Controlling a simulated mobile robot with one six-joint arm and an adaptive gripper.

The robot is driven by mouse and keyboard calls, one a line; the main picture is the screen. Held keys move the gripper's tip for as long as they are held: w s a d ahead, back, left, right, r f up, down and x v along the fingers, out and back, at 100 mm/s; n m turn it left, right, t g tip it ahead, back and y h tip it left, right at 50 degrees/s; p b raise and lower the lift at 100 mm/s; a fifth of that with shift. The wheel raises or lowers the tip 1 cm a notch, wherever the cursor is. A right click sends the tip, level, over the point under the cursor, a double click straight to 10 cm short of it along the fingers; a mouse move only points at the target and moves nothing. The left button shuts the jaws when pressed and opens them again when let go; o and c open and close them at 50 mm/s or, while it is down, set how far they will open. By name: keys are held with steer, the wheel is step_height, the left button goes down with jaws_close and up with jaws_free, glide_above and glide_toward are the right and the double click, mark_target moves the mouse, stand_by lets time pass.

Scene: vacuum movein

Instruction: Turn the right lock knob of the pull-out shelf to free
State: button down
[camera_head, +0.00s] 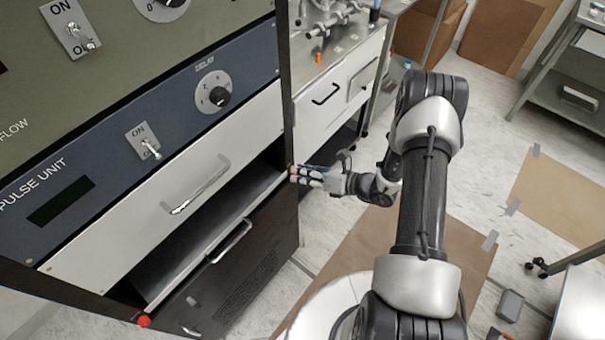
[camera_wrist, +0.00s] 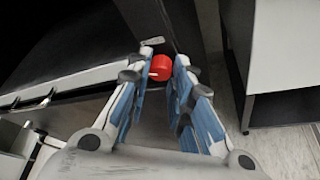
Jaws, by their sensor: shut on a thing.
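The right lock knob (camera_wrist: 161,67) is a red round knob with a small pale mark on its face. It sits at the right front corner of the pull-out shelf (camera_head: 208,232), which is in the dark rack below the white drawer. My gripper (camera_wrist: 160,85) is shut on the knob, with one blue-and-grey finger on each side of it. In the head view my gripper (camera_head: 300,174) reaches the rack's right post and largely hides this knob. The left lock knob (camera_head: 144,321) is red and sits at the shelf's lower left end.
A white drawer (camera_head: 190,170) with a metal handle is above the shelf, under the pulse unit panel (camera_head: 130,140). A white cabinet (camera_head: 335,95) stands right of the rack, close to my gripper. Cardboard (camera_head: 350,240) lies on the floor under my arm.

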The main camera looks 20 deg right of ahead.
steer(key=m+y+b, duration=0.1)
steer(key=m, duration=0.2)
steer(key=m+y+b, duration=0.1)
steer(key=m+y, duration=0.1)
steer(key=m, duration=0.2)
steer(key=f+m+y+b, duration=0.1)
steer(key=m+y, duration=0.1)
steer(key=m, duration=0.1)
steer(key=shift+w+d+m+t+b, duration=0.1)
steer(key=shift+d+m+t+b, duration=0.05)
steer(key=shift+m+t+b, duration=0.2)
steer(key=shift+m, duration=0.25)
stand_by(0.4)
steer(key=c, duration=1.4)
jaws_free()
steer(key=v, duration=0.8)
